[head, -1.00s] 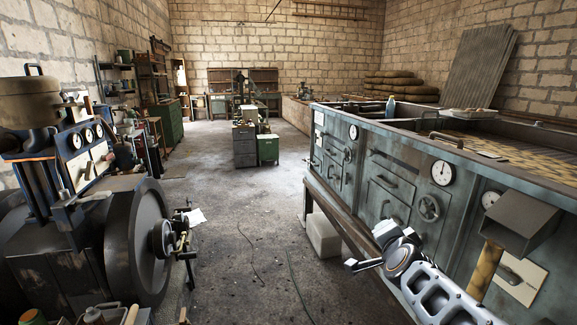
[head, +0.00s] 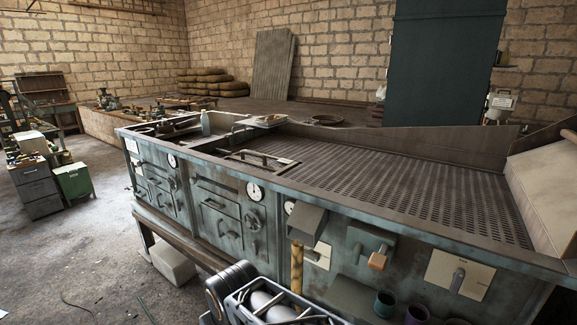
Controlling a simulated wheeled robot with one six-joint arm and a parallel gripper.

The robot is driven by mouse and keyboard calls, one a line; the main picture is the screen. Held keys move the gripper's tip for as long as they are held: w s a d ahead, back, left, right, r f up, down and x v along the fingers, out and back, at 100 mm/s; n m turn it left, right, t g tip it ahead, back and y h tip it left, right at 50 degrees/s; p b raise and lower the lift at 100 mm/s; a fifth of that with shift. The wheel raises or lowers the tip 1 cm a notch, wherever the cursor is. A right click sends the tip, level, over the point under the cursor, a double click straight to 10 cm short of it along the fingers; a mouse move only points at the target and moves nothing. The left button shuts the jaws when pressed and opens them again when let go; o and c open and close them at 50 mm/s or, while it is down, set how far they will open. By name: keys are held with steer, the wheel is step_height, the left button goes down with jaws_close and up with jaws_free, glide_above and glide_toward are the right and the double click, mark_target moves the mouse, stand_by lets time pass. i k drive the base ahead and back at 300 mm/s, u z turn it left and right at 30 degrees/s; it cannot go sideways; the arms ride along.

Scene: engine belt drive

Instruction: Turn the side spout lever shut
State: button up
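The side spout (head: 307,224) is a grey box chute on the front of the long green-grey machine (head: 223,207). A yellow-brown stream (head: 297,268) hangs straight down from its mouth. Just right of the spout is a pale plate (head: 322,257) with a small grey lever (head: 311,255), partly hidden by the spout; I cannot tell its exact angle. My arm shows at the bottom centre, below the spout; my gripper is not in view.
A white block (head: 173,262) lies under the machine's left end. The floor at left is open, with cables.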

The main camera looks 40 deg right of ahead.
mark_target(310, 254)
steer(key=z, duration=1.65)
steer(key=i, duration=0.2)
steer(key=u, duration=0.1)
